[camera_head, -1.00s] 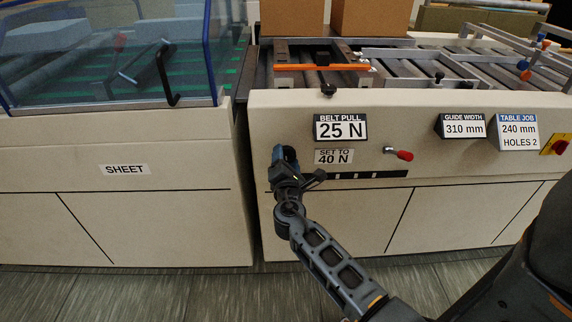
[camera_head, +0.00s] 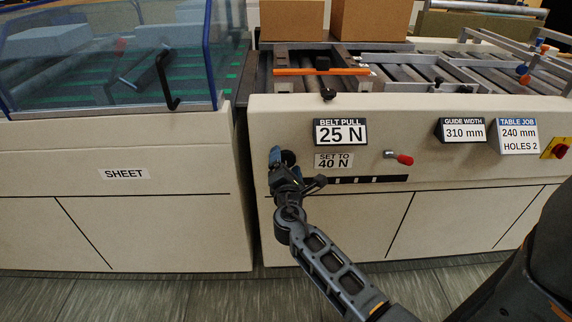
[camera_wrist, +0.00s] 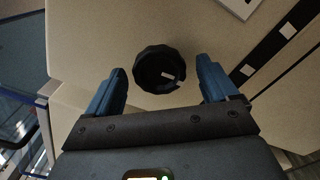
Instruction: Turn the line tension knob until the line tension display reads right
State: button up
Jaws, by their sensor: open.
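A round black knob (camera_wrist: 160,69) with a ridged rim and a pale pointer mark is on the beige machine front. In the head view the knob (camera_head: 288,157) is partly hidden behind my gripper (camera_head: 281,160). In the wrist view my gripper (camera_wrist: 163,88) is open, with one blue finger to each side of the knob and visible gaps between. The display (camera_head: 341,132) is headed BELT PULL and reads 25 N. The plate below it (camera_head: 334,161) says SET TO 40 N. No display labelled line tension shows.
A red-tipped lever (camera_head: 403,159) sits right of the plate. Further right are a GUIDE WIDTH 310 mm display (camera_head: 463,130), a TABLE JOB sign (camera_head: 518,133) and a red-and-yellow switch (camera_head: 556,148). The SHEET cabinet (camera_head: 60,180) stands left, across a narrow gap.

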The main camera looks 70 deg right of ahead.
jog(key=v, duration=0.7)
jog(key=shift+s+a+b, duration=0.15)
jog(key=shift+a+b, duration=0.15)
jog(key=shift+a, duration=0.05)
jog(key=shift+a, duration=0.1)
jog(key=s+a+f+m+t+y+p, duration=0.1)
jog(key=s+a+m+t+y, duration=0.25)
jog(key=a, duration=0.65)
jog(key=s+a+f+t+y+p, duration=0.1)
jog(key=s+a+f+t+y, duration=0.1)
jog(key=s+a+y, duration=0.65)
jog(key=s+a+r+m+t+y+p, duration=0.1)
jog(key=s+a+r+m+y, duration=0.1)
jog(key=a+r, duration=0.4)
jog(key=s+a+r+m+t+y+p, duration=0.1)
jog(key=s+a+r+m, duration=0.4)
jog(key=r, duration=0.5)
jog(key=shift+a+r+m+t+y, duration=0.4)
jog(key=shift+a+m+y, duration=0.45)
jog(key=shift+a, duration=0.2)
